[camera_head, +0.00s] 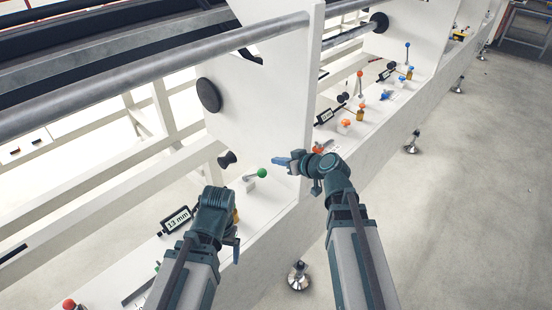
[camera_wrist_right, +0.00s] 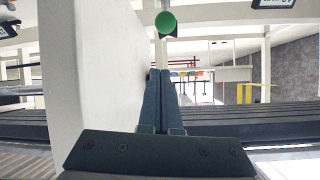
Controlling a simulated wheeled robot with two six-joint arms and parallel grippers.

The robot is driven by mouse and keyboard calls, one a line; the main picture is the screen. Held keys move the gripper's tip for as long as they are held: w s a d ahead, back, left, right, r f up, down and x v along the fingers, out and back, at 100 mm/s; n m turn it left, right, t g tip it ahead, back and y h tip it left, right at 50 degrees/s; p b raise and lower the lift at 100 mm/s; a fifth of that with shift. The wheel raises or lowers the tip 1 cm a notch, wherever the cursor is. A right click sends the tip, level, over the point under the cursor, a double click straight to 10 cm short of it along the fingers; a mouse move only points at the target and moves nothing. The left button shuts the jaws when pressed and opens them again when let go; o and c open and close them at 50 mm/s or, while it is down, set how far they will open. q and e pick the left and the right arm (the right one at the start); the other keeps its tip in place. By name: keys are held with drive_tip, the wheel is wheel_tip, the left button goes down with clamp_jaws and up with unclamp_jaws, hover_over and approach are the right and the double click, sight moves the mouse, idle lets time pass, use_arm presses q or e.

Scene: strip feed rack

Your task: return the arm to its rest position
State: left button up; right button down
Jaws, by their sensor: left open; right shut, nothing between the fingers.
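My right gripper (camera_head: 284,162) reaches to the left across the edge of a white upright panel, a little above and right of a green ball knob (camera_head: 262,173) on a lever. It is shut and empty. In the right wrist view the closed fingers (camera_wrist_right: 160,88) point toward the green ball (camera_wrist_right: 166,22), apart from it. My left gripper (camera_head: 235,246) hangs low at the lower centre of the head view, beside the white rail, open and holding nothing visible. My own left wrist partly hides it.
The white rack panel (camera_head: 268,105) stands close beside my right gripper. A display reading 13 mm (camera_head: 176,219) is left of my left wrist. A black knob (camera_head: 227,159) sits near the green lever. A grey roller (camera_head: 130,80) crosses above. The floor (camera_head: 450,220) at right is clear.

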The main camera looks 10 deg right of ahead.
idle(0.3)
drive_tip(key=s+a+f+n+g+h+p, duration=0.1)
drive_tip(key=s+a+f+g+p, duration=0.1)
drive_tip(key=s+a+f+g, duration=0.25)
drive_tip(key=s+a+f+g+h+p, duration=0.1)
drive_tip(key=s+a+f+g, duration=0.15)
drive_tip(key=s+a, duration=0.45)
drive_tip(key=s+d+m+g+h+p, duration=0.1)
drive_tip(key=s+d+g+h+p, duration=0.1)
drive_tip(key=s+h, duration=0.4)
drive_tip(key=s+d+g, duration=0.1)
drive_tip(key=s+g, duration=0.1)
drive_tip(key=s, duration=0.2)
drive_tip(key=shift+s+r+m, duration=0.15)
drive_tip(key=shift+r+m, duration=0.1)
drive_tip(key=shift+m, duration=0.15)
